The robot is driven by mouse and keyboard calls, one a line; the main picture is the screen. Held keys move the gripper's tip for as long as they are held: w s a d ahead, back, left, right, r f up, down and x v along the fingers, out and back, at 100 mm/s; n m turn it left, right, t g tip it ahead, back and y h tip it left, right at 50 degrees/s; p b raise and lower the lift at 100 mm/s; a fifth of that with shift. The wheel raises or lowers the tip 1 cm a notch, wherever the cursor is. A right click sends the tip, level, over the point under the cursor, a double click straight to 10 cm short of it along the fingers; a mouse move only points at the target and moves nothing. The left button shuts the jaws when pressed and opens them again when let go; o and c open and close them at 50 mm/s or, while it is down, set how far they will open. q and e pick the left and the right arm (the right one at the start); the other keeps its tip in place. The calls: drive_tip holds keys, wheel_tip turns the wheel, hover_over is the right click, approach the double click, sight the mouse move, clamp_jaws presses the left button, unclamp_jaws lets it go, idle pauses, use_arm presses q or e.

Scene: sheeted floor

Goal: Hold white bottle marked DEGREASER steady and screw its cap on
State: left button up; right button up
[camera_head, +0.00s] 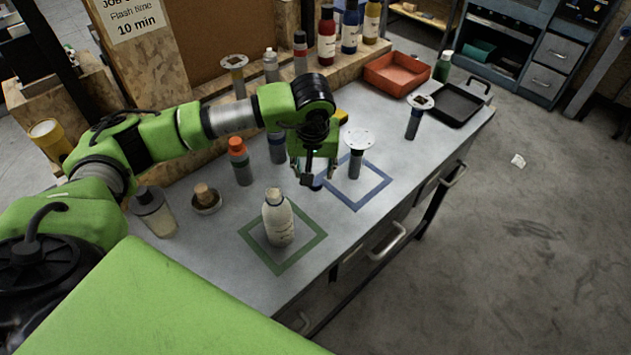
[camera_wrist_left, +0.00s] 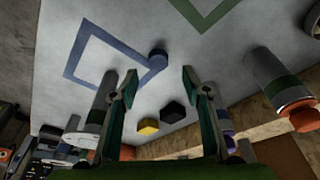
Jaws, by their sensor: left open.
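A white bottle (camera_head: 279,226) stands upright inside a green square outline (camera_head: 251,251) on the grey bench; its label is too small to read. I cannot tell whether anything is on its neck. A small round dark blue piece, perhaps a cap (camera_head: 316,184), lies at a corner of the blue square outline (camera_head: 349,205); it also shows in the left wrist view (camera_wrist_left: 158,58). My left gripper (camera_head: 319,176) is open and empty above the bench by this piece, to the right of the bottle. In the left wrist view its fingertips (camera_wrist_left: 159,80) are apart. My right gripper is not in view.
A white-disc-topped post (camera_head: 356,157) stands close right of my gripper. Yellow (camera_wrist_left: 148,126) and black (camera_wrist_left: 172,112) blocks lie nearby. A red tray (camera_head: 396,74) is farther back.

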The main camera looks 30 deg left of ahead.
sight(315, 182)
use_arm(q)
drive_tip(key=shift+f, duration=0.1)
drive_tip(key=p+x, duration=0.2)
drive_tip(key=x, duration=0.2)
drive_tip(key=shift+d+f, duration=0.1)
drive_tip(key=shift+f, duration=0.1)
drive_tip(key=shift+w+f, duration=0.15)
drive_tip(key=shift+f, duration=0.1)
drive_tip(key=shift+c, duration=0.3)
drive_tip(key=c, duration=0.7)
